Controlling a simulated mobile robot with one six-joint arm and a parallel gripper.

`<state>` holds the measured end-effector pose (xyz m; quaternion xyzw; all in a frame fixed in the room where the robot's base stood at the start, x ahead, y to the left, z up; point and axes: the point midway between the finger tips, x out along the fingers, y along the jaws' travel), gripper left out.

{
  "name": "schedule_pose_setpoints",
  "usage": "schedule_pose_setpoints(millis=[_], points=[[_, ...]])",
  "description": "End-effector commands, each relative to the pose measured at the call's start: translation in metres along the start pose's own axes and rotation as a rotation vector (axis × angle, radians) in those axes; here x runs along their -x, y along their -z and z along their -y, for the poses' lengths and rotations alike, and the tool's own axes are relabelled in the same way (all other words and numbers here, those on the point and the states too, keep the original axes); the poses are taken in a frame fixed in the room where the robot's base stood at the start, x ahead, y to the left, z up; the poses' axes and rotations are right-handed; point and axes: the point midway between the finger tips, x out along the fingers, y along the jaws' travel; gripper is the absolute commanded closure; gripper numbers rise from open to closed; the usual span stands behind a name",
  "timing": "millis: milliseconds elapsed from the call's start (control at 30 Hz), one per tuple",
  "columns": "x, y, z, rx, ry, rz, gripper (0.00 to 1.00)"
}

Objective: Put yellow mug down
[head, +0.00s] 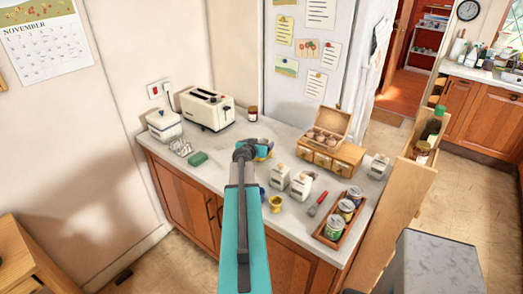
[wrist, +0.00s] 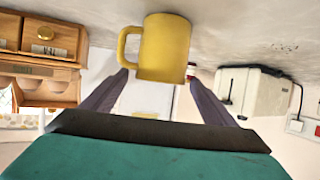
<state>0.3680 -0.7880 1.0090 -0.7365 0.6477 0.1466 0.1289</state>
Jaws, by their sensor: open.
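The yellow mug (wrist: 166,46) shows in the wrist view, which is upside down. It appears upright on the pale counter, with its handle toward the left of the picture. My gripper (wrist: 158,78) is open, with one dark finger on each side of the mug's rim end. I cannot tell whether either finger touches it.
A toaster (head: 207,108) and a white lidded box (head: 164,125) stand at the back left. A wooden egg box (head: 330,135) and white canisters (head: 302,185) are to the right. A small yellow cup (head: 275,204) stands in front, and a tray of tins (head: 330,243) is farther right.

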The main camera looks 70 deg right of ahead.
Motion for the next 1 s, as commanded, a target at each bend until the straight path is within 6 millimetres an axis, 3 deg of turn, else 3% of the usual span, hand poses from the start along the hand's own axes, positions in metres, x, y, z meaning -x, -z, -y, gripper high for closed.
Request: schedule_pose_setpoints(millis=[333, 967, 1000], points=[[-0.024, 0.001, 0.0, 0.0, 0.0, 0.0, 0.2], [-0.025, 0.0, 0.0, 0.0, 0.0, -0.001, 0.2], [-0.025, 0.0, 0.0, 0.0, 0.0, -0.001, 0.26]])
